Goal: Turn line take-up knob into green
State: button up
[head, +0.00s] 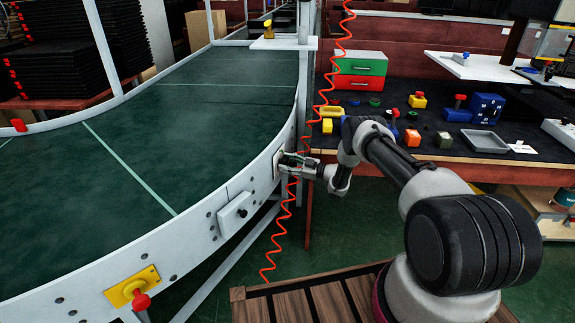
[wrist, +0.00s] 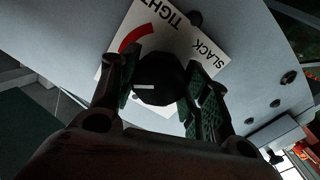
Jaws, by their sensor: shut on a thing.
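The take-up knob (wrist: 158,70) is black with a short white mark. It sits on a white plate (wrist: 182,32) printed TIGHT and SLACK, with a red arc beside TIGHT. I see no green band in the wrist view; the fingers and knob cover part of the plate. My gripper (wrist: 162,88) is shut on the knob, one dark green-padded finger on each side. In the head view, my gripper (head: 290,162) is against the conveyor's outer side, and the knob is too small to make out. I cannot tell which band the mark points at.
A red coiled cable (head: 292,190) hangs close by my gripper. A cluttered workbench (head: 470,150) stands to the right.

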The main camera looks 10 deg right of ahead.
dwell(0.4)
jog(key=o, duration=1)
jog(key=shift+d, duration=0.1)
jog(key=v, duration=1.2)
